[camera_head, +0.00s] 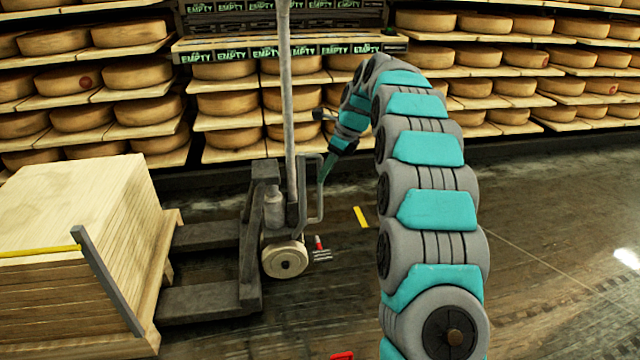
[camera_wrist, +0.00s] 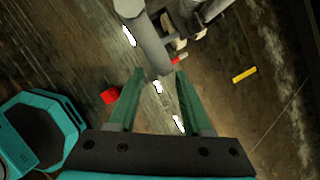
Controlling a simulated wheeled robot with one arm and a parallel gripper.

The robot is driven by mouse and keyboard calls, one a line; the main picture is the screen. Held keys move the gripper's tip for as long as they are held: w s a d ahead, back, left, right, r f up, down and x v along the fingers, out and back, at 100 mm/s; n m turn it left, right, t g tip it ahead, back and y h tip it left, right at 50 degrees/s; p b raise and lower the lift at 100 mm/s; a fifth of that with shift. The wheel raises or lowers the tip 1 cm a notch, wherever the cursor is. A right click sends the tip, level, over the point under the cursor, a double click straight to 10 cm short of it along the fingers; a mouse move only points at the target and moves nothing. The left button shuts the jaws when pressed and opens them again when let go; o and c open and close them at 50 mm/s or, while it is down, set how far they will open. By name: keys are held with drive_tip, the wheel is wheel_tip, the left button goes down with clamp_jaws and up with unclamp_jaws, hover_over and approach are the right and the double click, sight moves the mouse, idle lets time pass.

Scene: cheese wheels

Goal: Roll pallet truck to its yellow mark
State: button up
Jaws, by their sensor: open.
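The grey pallet truck (camera_head: 250,245) stands left of centre in the head view, with its forks at a wooden pallet stack. Its tall pole (camera_head: 286,90) rises upright, with a looped bar beside it and a pale wheel (camera_head: 286,259) below. The yellow mark (camera_head: 361,217) lies on the floor to the right of the truck; the wrist view shows it too (camera_wrist: 245,74). My gripper (camera_head: 325,168) is by the looped bar. In the wrist view my gripper (camera_wrist: 160,75) is open, and a grey bar (camera_wrist: 150,45) reaches between its fingertips. Contact cannot be told.
A stack of pale boards (camera_head: 80,215) stands at the left, with a yellow strip and grey bar against it. Shelves of cheese wheels (camera_head: 225,103) line the back. A red object (camera_wrist: 109,96) lies on the floor. The floor at right is clear.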

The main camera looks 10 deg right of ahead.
drive_tip(key=x, duration=0.5)
drive_tip(key=shift+f, duration=0.1)
drive_tip(key=shift+c, duration=0.4)
clamp_jaws()
idle(0.9)
